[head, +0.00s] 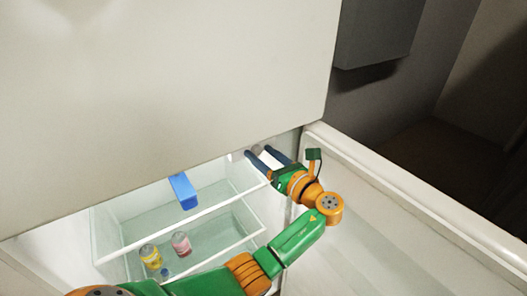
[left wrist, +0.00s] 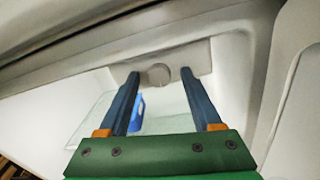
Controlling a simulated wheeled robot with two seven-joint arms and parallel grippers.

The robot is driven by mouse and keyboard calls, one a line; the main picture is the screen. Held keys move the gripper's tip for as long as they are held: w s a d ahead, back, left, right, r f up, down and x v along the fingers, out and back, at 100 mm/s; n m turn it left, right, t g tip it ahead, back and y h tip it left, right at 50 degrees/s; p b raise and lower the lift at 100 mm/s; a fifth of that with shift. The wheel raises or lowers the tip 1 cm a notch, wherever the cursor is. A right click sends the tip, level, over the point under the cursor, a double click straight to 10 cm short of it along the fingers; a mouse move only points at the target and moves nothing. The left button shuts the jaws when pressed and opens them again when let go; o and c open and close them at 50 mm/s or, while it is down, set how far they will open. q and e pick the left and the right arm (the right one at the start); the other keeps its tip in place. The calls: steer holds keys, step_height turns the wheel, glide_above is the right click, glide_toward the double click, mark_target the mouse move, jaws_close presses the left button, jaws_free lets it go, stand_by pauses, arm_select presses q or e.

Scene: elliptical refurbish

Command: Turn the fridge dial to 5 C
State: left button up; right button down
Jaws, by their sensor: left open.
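The fridge dial (left wrist: 159,74) is a small round grey-white knob on a pale panel under the fridge ceiling. In the left wrist view it sits between and just beyond my left gripper's fingertips (left wrist: 158,75). In the head view the dial (head: 257,149) shows faintly at the upper edge of the fridge opening, by my left gripper (head: 262,150). The gripper is open and empty, with a finger on each side of the dial. I cannot tell whether a finger touches it. No dial markings are readable. My right gripper is not in view.
The open fridge (head: 180,215) has glass shelves with a blue container (head: 183,190), a yellow can (head: 150,256) and a pink can (head: 181,244). The open door (head: 400,215) stands to the right. A large white panel (head: 160,90) overhangs the opening.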

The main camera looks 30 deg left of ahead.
arm_select(q)
steer(key=shift+d, duration=0.1)
steer(key=shift+c, duration=0.2)
steer(key=shift+s, duration=0.1)
jaws_close()
